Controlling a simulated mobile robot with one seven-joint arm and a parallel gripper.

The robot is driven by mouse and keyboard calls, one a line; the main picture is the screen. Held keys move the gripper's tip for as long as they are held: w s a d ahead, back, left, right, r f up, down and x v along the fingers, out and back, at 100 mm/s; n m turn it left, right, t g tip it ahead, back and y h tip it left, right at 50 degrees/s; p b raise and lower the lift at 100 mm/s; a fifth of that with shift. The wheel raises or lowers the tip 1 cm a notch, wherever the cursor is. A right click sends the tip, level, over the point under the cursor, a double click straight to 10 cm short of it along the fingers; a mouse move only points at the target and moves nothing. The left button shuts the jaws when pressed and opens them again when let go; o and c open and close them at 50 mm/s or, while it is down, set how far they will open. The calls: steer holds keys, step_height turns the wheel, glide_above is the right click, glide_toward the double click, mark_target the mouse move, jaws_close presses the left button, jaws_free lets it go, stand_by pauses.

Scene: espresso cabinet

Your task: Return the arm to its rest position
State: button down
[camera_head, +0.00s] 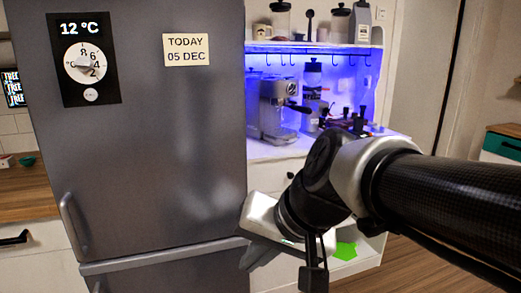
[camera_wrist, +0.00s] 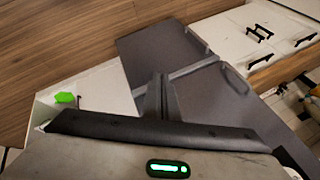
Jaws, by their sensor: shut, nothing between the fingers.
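My arm reaches in from the right edge of the head view, bent at the wrist. My gripper (camera_head: 250,258) points down and left, in front of the lower part of the grey fridge (camera_head: 150,140). In the wrist view my gripper (camera_wrist: 161,92) shows its two fingers together, shut and empty. The fridge also shows beyond the fingers in the wrist view (camera_wrist: 160,50). I cannot tell how far the fingers are from the fridge door.
The espresso machine (camera_head: 277,105) stands in a blue-lit cabinet right of the fridge. A green item (camera_head: 346,250) lies on a low shelf below. The fridge handle (camera_head: 75,222) sticks out at left. Wooden floor (camera_wrist: 60,45) is open in the wrist view.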

steer(key=s+d+f+n+t+h, duration=0.1)
steer(key=s+d+h, duration=0.2)
steer(key=d, duration=0.5)
steer(key=s+d+f+h, duration=0.1)
steer(key=s+d+h, duration=0.15)
steer(key=d, duration=0.55)
step_height(320, 180, up, 25)
steer(key=p, duration=2.5)
steer(key=shift+s+a, duration=0.15)
steer(key=shift+s, duration=0.1)
steer(key=shift+f+y, duration=0.1)
steer(key=shift+y, duration=0.15)
